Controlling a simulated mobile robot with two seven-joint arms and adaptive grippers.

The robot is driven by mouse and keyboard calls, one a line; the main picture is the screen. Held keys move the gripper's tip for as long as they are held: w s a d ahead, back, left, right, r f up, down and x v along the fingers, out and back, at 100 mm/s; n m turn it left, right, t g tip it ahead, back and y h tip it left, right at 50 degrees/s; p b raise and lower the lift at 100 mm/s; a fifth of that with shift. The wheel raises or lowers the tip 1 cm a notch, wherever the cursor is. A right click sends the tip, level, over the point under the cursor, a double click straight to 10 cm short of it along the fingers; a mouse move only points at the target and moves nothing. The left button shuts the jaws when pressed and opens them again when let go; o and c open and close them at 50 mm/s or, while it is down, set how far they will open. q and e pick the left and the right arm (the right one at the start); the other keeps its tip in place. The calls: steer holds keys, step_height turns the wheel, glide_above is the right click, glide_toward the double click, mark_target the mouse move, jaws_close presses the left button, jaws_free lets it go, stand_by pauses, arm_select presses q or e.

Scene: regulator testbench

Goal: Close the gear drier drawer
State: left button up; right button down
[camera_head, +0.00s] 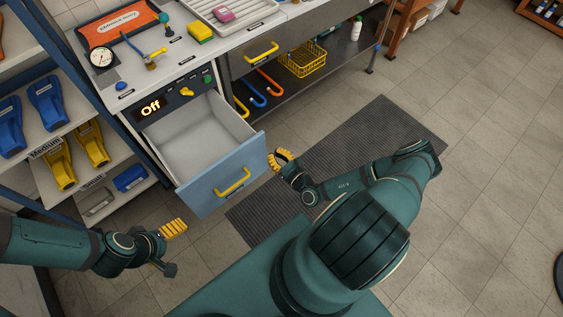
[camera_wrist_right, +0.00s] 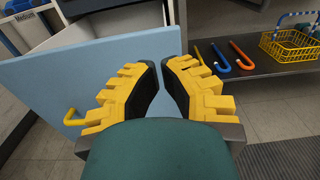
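The gear drier drawer (camera_head: 206,140) is pulled out of the cabinet and empty. Its blue front panel (camera_head: 210,188) carries a yellow handle (camera_head: 232,181); the panel also shows in the right wrist view (camera_wrist_right: 60,85). My right gripper (camera_head: 279,158) is just right of the panel's right edge, and its yellow fingers (camera_wrist_right: 162,64) almost meet at the tips with nothing between them. I cannot tell whether it touches the panel. My left gripper (camera_head: 175,247) is open and empty, low and left of the drawer front, apart from it.
The drier's panel reads "Off" (camera_head: 151,107) above the drawer. Right of it, a low shelf holds hooks and a yellow basket (camera_head: 302,60). Shelves with blue and yellow bins (camera_head: 88,143) stand at left. A dark mat (camera_head: 370,140) covers clear floor at right.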

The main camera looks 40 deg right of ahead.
mark_target(259, 138)
arm_select(q)
steer(key=shift+s+f+b, duration=0.25)
steer(key=shift+f+b, duration=0.35)
steer(key=shift+f, duration=0.05)
arm_select(e)
steer(key=w, duration=0.7)
steer(key=shift+w+a, duration=0.2)
steer(key=shift+w, duration=0.2)
steer(key=shift+w+d, duration=0.1)
